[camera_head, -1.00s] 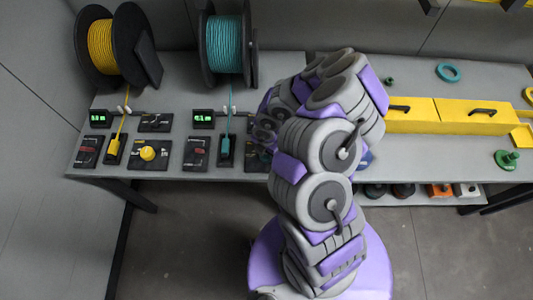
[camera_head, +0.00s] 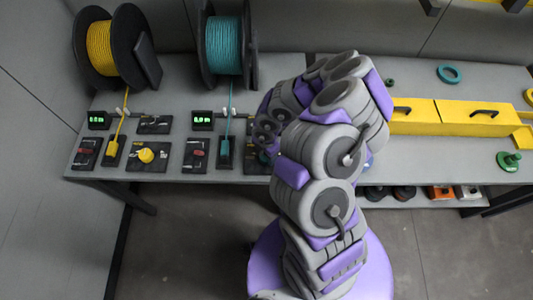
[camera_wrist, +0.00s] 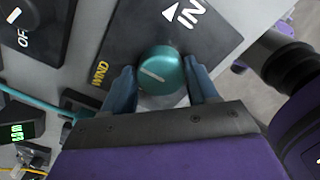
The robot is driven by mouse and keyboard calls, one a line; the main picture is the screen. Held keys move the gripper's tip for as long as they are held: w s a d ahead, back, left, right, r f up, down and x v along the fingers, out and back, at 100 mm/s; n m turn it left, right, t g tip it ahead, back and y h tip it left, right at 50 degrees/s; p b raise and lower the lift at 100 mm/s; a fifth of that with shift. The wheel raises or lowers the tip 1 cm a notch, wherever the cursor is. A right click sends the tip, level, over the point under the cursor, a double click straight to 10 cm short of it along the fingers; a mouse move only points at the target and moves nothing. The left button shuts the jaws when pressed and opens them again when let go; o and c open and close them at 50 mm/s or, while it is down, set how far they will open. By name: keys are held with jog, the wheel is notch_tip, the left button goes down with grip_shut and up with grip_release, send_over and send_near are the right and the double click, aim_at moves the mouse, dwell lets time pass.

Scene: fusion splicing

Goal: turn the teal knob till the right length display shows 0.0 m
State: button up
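The teal knob (camera_wrist: 161,70), with a white line on its face, sits on a black panel marked WIND and IN in the wrist view. My gripper (camera_wrist: 163,84) has one blue finger on each side of the knob, apparently touching it. In the head view my arm hides the knob and my gripper. The right length display (camera_head: 202,120) is lit green below the teal spool; it seems to read 0.0 m, but its digits are small. A green display (camera_wrist: 17,132) also shows, rotated, at the left of the wrist view.
The teal spool (camera_head: 224,45) and yellow spool (camera_head: 103,48) stand at the back of the bench. The left display (camera_head: 97,120), a yellow knob (camera_head: 147,155) and black switch panels lie left of my arm.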

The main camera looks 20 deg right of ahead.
jog(key=o, duration=0.4)
jog(key=shift+c, duration=0.2)
jog(key=shift+r, duration=0.1)
notch_tip(320, 180, up, 17)
jog(key=p, duration=0.3)
jog(key=shift+w, duration=0.1)
dwell(0.4)
